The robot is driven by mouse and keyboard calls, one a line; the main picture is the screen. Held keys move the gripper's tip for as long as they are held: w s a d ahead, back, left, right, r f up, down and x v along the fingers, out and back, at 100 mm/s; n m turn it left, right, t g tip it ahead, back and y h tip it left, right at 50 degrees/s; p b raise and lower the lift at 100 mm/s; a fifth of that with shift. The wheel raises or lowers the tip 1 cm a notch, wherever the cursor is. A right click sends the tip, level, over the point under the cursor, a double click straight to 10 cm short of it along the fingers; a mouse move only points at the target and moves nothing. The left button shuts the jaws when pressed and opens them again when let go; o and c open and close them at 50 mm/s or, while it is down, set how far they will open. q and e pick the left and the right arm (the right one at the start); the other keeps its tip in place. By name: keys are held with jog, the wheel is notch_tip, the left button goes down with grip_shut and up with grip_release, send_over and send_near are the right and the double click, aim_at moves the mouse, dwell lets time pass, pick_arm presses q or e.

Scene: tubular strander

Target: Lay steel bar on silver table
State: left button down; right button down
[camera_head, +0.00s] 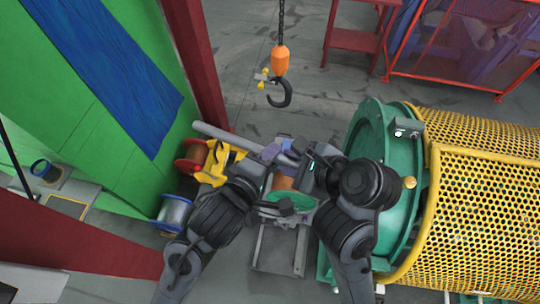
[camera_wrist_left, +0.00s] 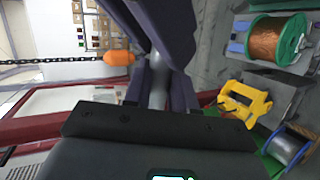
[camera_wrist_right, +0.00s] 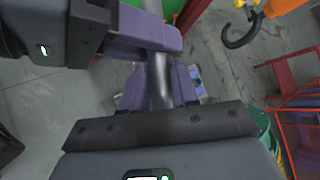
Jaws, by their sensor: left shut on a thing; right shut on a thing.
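The steel bar (camera_head: 222,134) is a long plain grey rod. In the head view its free end points to the upper left, and my arms hide the rest. My left gripper (camera_head: 270,152), with purple fingers, is shut on the bar; the bar also shows between its fingers in the left wrist view (camera_wrist_left: 158,85). My right gripper (camera_head: 298,150) is close beside it and shut on the same bar, which shows between its fingers in the right wrist view (camera_wrist_right: 160,75). The bar is held above the floor. I cannot make out a silver table for certain in any view.
An orange hook block (camera_head: 281,60) hangs on a chain beyond the bar. A green machine with a yellow mesh guard (camera_head: 485,200) stands at right. A yellow bracket (camera_head: 214,166) and wire reels (camera_head: 174,213) are at left. A grey frame (camera_head: 275,252) is below my grippers.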

jog(key=c, duration=0.8)
grip_release()
jog(key=shift+r, duration=0.1)
